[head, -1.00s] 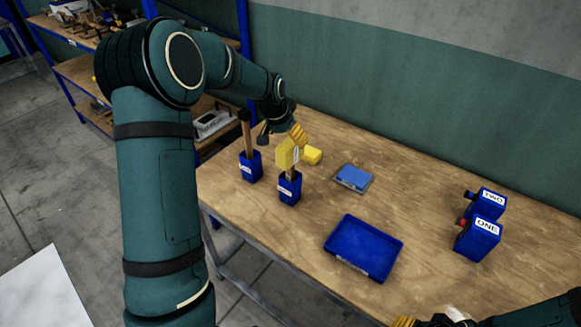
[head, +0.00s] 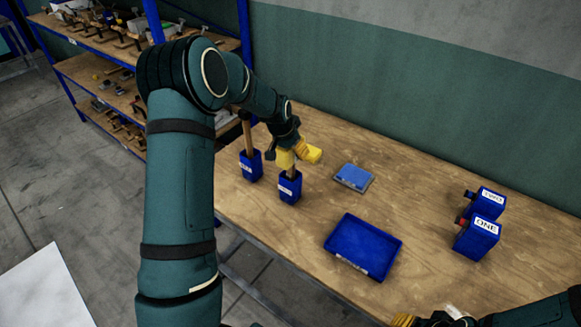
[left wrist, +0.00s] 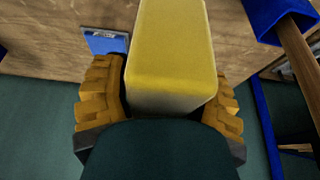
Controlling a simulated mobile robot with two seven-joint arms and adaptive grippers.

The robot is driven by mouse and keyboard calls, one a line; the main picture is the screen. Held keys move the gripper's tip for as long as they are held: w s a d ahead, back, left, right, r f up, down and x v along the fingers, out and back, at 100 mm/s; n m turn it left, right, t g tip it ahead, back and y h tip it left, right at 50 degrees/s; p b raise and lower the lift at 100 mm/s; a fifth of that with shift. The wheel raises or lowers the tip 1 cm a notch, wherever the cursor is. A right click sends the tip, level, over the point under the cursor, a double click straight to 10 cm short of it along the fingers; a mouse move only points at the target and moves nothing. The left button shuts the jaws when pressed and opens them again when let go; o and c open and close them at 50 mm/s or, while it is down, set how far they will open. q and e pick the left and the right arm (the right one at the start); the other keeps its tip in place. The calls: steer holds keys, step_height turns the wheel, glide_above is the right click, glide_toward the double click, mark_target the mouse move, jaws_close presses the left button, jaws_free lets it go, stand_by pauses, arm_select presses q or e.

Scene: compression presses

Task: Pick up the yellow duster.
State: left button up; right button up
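The yellow duster (left wrist: 172,50) is a rounded block with a pale near face, close up in the left wrist view. My left gripper (left wrist: 160,95) has its two orange fingers on either side of it and apart, without a clear squeeze. In the head view the left gripper (head: 303,150) is low over the back of the table, with yellow showing at its fingertips. Another yellow block shape (head: 285,160) shows just left of it, over a handle in a blue holder (head: 290,188). My right gripper (head: 425,320) is cut off at the bottom edge.
A second blue holder (head: 250,166) with a wooden handle stands left. A blue pad (head: 353,177) and a blue tray (head: 363,247) lie on the wooden table. Blue boxes marked ONE (head: 478,238) and TWO (head: 488,203) stand right. The table between is clear.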

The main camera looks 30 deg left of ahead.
arm_select(q)
steer(key=c, duration=0.7)
